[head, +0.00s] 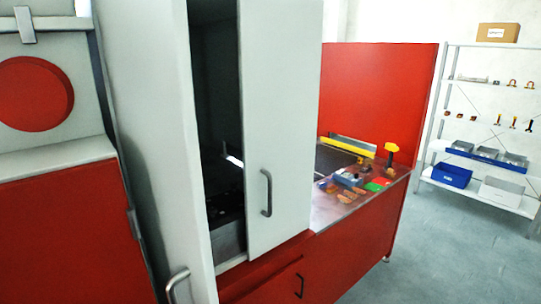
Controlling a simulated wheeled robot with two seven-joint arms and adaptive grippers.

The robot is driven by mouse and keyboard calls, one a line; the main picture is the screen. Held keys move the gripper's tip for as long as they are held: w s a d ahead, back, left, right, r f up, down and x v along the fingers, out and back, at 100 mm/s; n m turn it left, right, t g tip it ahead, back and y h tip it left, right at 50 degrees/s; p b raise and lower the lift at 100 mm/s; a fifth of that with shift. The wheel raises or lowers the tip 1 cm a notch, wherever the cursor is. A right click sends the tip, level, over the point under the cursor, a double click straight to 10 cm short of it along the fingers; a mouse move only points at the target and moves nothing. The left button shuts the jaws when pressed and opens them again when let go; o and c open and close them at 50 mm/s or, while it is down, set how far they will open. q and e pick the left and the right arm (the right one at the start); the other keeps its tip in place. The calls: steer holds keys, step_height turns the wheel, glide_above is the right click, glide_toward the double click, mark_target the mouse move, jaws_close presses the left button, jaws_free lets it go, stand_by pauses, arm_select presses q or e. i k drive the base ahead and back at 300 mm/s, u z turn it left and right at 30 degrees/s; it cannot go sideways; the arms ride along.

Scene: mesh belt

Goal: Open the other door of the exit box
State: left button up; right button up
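The exit box is a tall light-grey cabinet on a red base (285,262). Its right door (283,110) is a light-grey panel with a dark vertical handle (266,193); it covers the right part of the front and looks shut. Left of it, a tall dark opening (217,90) shows the inside, with dark and grey machinery low down. A light-grey panel (150,130) stands at the left of the opening, seemingly the other door swung out, with a grey handle (178,285) near the bottom. Neither of my grippers is in view.
A red-based bench (355,240) with small coloured parts and a yellow-topped tool (390,150) adjoins at right, before a red panel (375,90). A metal shelf (450,100) with bins stands far right. Floor (450,250) is clear there. A red-and-grey machine (60,220) fills the left.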

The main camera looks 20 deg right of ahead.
mark_target(280, 42)
steer(key=u, duration=0.1)
steer(key=k, duration=0.45)
steer(key=z, duration=0.8)
steer(key=i, duration=0.65)
steer(key=z, duration=0.05)
